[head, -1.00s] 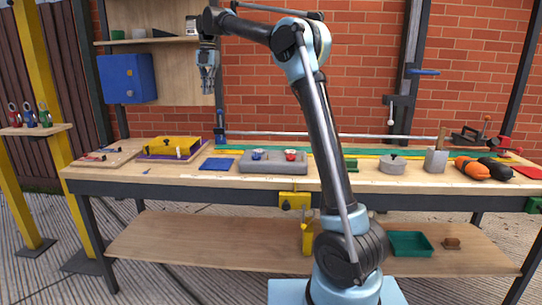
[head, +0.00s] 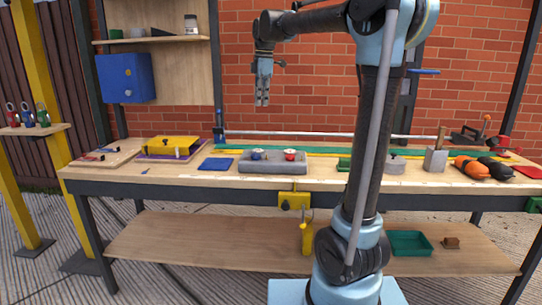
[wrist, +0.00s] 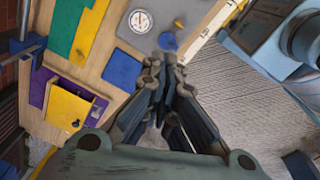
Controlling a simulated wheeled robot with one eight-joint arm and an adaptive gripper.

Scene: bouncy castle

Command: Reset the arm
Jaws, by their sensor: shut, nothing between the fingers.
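My gripper (head: 262,98) hangs pointing down in the air above the back of the workbench, in front of the brick wall, in the head view. Its fingers are together and hold nothing. My arm rises from the base at the right and bends over to the left. In the wrist view my gripper (wrist: 153,75) shows its closed fingers above the bench edge, with nothing between them.
The workbench (head: 215,181) carries a yellow box (head: 170,145), a blue pad (head: 216,164), a grey block with knobs (head: 270,167), a grey holder (head: 435,160) and orange-black gloves (head: 475,166). A blue cabinet (head: 126,78) hangs at left. Air around the gripper is clear.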

